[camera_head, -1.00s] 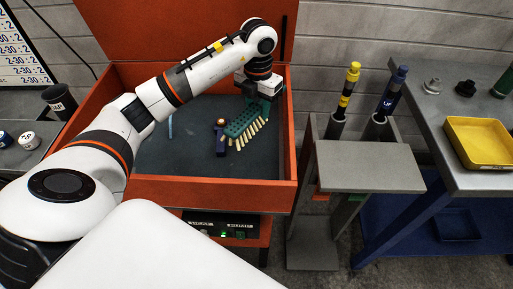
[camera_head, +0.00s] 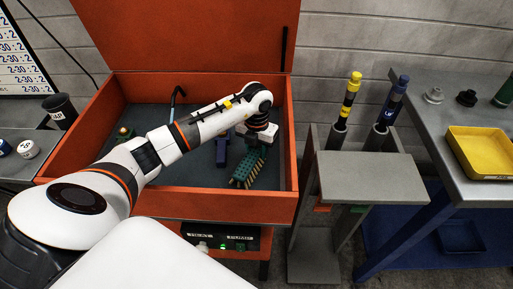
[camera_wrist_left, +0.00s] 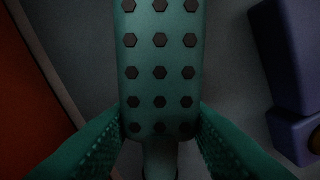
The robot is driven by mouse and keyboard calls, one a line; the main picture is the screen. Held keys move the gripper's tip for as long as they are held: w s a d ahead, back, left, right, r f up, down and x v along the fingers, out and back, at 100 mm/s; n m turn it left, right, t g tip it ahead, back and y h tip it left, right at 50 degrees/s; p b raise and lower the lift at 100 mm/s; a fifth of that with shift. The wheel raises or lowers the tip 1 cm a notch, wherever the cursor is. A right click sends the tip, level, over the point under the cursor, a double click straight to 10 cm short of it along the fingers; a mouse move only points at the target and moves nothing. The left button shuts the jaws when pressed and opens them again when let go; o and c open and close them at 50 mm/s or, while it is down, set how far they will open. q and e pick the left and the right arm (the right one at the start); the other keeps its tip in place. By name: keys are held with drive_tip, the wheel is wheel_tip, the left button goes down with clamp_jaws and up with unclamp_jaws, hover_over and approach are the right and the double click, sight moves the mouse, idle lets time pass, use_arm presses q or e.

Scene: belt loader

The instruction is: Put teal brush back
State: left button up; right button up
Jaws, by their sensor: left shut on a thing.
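The teal brush (camera_head: 248,170) is inside the orange box, near its right front, with pale bristles along its lower edge. My left gripper (camera_head: 262,140) is shut on it from above. In the left wrist view, the brush's teal back (camera_wrist_left: 160,58) with dark hexagonal dots runs between the two teal fingers (camera_wrist_left: 160,140). I cannot tell whether the brush touches the box floor. My right gripper is not in view.
The orange box (camera_head: 215,206) has an open lid behind. A dark blue object (camera_head: 222,152) lies left of the brush. A grey stand (camera_head: 370,172) holds yellow and blue handled tools. A yellow tray (camera_head: 485,152) sits on the right table.

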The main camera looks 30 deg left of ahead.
sight(257, 147)
use_arm(q)
drive_tip(key=shift+f, duration=0.15)
drive_tip(key=o, duration=0.9)
drive_tip(key=shift+o, duration=0.2)
wheel_tip(257, 147, up, 12)
drive_tip(key=b, duration=0.1)
drive_tip(key=shift+r, duration=0.25)
